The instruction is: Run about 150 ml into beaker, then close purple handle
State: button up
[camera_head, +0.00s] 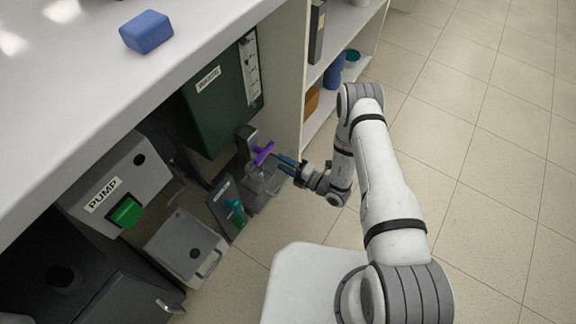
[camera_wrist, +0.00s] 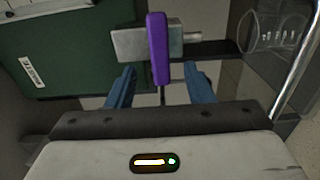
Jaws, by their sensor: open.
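The purple handle (camera_head: 264,153) sits on a grey valve fitting below the green tank (camera_head: 215,100). In the wrist view the purple handle (camera_wrist: 158,50) stands upright in the picture, between and just beyond my two blue fingers. My gripper (camera_head: 288,163) is open, its fingers (camera_wrist: 160,88) apart on either side of the handle's lower end; I cannot tell whether they touch it. A clear glass beaker (camera_head: 256,174) stands below the handle and also shows at the upper right of the wrist view (camera_wrist: 268,30). Its liquid level cannot be made out.
A grey box labelled PUMP with a green switch (camera_head: 126,212) is at the left. A teal-topped item (camera_head: 235,212) stands beside a dark panel. A blue block (camera_head: 147,32) lies on the white counter (camera_head: 75,90). Shelves stand behind; the tiled floor (camera_head: 500,150) at right is clear.

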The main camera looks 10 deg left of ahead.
aim_at(267, 154)
jog(key=shift+b+x, duration=0.9)
jog(key=shift+x, duration=2.4)
jog(key=c, duration=0.9)
jog(key=shift+m+b, duration=0.3)
jog(key=shift+m, duration=1.2)
